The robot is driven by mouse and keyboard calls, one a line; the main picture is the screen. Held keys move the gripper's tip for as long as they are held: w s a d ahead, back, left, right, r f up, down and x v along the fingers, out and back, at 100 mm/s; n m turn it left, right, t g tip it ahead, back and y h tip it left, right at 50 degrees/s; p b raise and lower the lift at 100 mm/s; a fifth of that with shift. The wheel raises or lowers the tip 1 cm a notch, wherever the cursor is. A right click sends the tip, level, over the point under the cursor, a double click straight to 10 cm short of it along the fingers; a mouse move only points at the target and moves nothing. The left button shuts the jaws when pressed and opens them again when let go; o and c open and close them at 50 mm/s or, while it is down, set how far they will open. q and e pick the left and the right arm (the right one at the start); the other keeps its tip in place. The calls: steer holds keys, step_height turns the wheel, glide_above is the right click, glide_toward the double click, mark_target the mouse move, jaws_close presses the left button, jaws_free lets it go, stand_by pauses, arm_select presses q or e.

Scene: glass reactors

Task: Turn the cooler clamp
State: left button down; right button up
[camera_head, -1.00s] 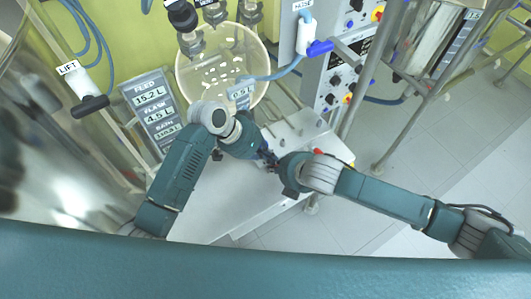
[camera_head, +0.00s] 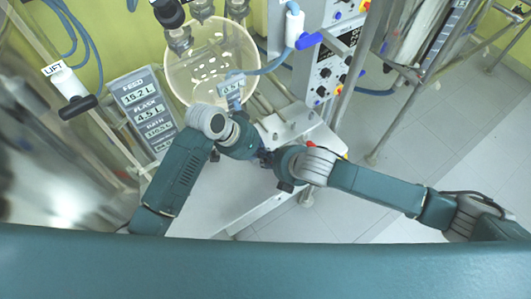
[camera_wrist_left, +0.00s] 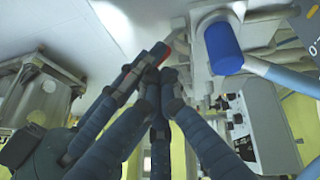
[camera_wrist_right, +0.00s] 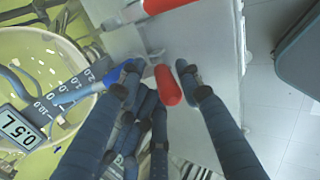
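My left gripper (camera_head: 262,157) and right gripper (camera_head: 272,158) meet in front of the bench in the head view, their fingertips hard to separate. In the right wrist view my right gripper (camera_wrist_right: 158,70) has its fingers apart, with a red cylindrical handle (camera_wrist_right: 168,86) in line between the tips; contact cannot be told. The handle may belong to the cooler clamp, whose body is not clearly seen. In the left wrist view the fingers of my left gripper (camera_wrist_left: 163,68) come close together near a small red tip (camera_wrist_left: 164,60); whether they hold it is unclear.
A clear round vessel (camera_head: 172,68) with pale pieces stands behind the grippers. A blue-handled valve (camera_head: 308,41) and a control box (camera_head: 322,88) are at its right. A lift handle (camera_head: 78,106) and readout panel (camera_head: 139,88) are left. Floor (camera_head: 440,135) is open at right.

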steer(key=shift+w+a+r, duration=0.15)
steer(key=shift+r, duration=0.15)
